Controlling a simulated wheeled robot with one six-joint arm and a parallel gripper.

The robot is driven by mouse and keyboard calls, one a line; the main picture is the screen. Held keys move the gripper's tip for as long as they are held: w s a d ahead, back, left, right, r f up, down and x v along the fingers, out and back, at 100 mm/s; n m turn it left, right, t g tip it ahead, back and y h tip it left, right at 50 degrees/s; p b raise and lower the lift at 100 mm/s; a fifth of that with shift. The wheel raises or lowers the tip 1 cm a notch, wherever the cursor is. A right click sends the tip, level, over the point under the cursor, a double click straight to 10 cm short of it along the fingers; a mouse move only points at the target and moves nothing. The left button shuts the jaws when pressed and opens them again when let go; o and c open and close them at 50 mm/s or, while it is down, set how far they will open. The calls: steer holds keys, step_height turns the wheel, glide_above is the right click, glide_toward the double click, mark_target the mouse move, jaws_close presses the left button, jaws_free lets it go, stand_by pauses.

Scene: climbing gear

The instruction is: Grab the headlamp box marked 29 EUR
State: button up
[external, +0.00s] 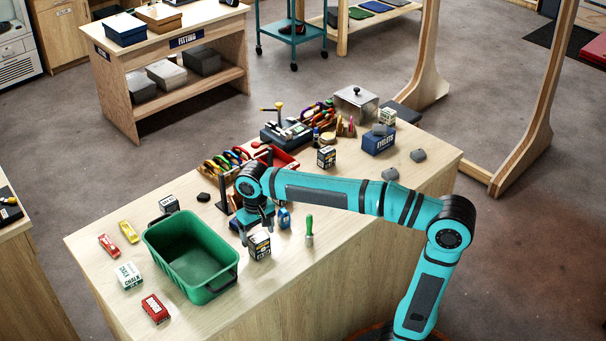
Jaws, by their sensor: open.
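My gripper (256,228) is open and points down over the table. Just below it a small dark box with a white and yellow label (260,247) stands on the wood, partly overlapped by the gripper. Similar small boxes stand behind it (326,157), left by the green crate (168,204) and at the far right (388,116). Their price marks are too small to read, so I cannot tell which one says 29 EUR. I cannot tell whether the gripper touches the box below it.
A green crate (152,248) stands left of the gripper. A green-handled brush (309,228) and a blue bottle (284,217) stand close on the right. A chalk box (129,275) and red box (155,308) are front left.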

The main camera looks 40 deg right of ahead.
mark_target(259, 245)
steer(key=shift+w+d+f, duration=0.1)
steer(key=shift+d+f, duration=0.05)
steer(key=shift+f, duration=2.9)
steer(key=shift+c, duration=0.5)
steer(key=c, duration=1)
